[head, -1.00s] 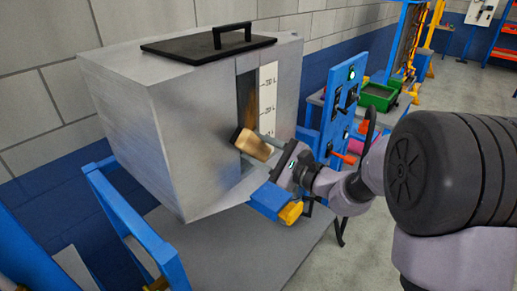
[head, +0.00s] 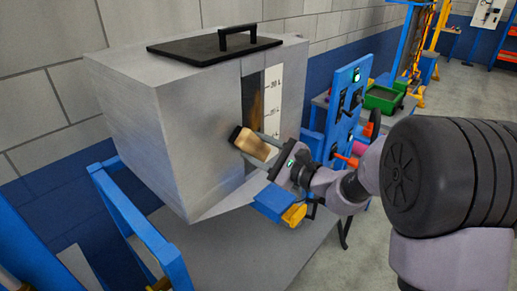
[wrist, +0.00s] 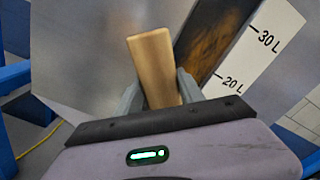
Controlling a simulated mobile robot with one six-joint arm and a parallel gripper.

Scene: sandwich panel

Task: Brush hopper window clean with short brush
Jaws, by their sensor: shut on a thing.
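The grey metal hopper (head: 195,115) stands on a blue frame. Its tall narrow window (head: 257,105) is dark with a brownish smear, and the smear also shows in the wrist view (wrist: 212,42). A white scale strip (head: 273,95) marked in litres runs beside the window. My gripper (head: 268,140) is shut on the short brush (head: 252,146), seen as a tan wooden block held in front of the lower window. In the wrist view the brush (wrist: 153,62) stands between the two grey fingers (wrist: 158,95), left of the window.
A black lid with a handle (head: 215,47) lies on the hopper top. A blue control panel (head: 345,105) stands close right of the hopper, with a green bin (head: 384,98) on a table behind. Blue frame bars (head: 135,215) stand at the front left.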

